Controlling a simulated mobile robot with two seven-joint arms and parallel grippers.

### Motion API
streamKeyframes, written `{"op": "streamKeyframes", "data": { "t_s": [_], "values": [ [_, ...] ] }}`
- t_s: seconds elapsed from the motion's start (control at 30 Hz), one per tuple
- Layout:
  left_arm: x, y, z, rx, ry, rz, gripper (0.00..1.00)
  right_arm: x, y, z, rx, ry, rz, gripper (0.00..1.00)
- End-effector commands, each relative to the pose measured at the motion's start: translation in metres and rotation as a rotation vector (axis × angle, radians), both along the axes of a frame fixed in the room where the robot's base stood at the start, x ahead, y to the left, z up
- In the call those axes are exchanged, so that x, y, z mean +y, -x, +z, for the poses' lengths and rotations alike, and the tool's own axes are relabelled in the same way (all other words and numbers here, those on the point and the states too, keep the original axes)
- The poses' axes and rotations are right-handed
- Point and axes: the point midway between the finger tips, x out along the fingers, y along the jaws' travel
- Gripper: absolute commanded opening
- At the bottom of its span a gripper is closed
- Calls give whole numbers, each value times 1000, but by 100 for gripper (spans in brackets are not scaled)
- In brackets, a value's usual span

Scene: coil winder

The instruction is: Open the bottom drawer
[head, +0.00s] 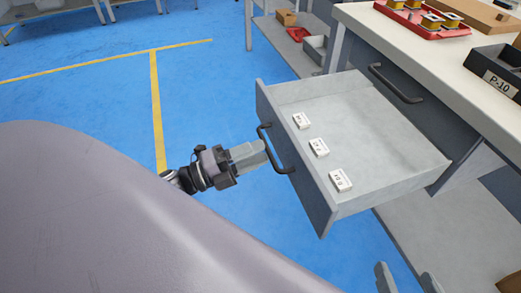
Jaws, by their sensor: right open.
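The bottom drawer (390,147) is pulled well out from under the bench, showing its pale grey inside and dark front panel. Its dark bar handle (281,165) is on the front panel. My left gripper (262,153) is at this handle, with its fingers against or around the bar. I cannot tell whether they are closed on it. My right gripper (406,281) shows only as two separate fingertips at the bottom edge, open and empty, below the drawer.
Three small white labelled boxes (318,147) lie in the drawer. A closed drawer front with a handle (397,88) is above it. The bench top (432,50) holds a red tray (410,20) and a black bin (497,72). The blue floor at left is clear.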

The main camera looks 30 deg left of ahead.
Motion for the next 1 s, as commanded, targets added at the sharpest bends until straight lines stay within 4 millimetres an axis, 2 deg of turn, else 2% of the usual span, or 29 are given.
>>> {"op": "streamKeyframes", "data": {
  "t_s": [0.2, 0.4, 1.0],
  "values": [
    [21, 27, -6, 4, 0, 1, 38, -2, -1, 5, -10, 17, -6, 89],
    [31, 40, -9, 1, 1, 0, 38, -5, 0, 4, -7, 30, -12, 89],
    [32, 41, -9, -1, 0, -1, 38, -7, 3, 0, 3, 34, -13, 89]
  ]
}}
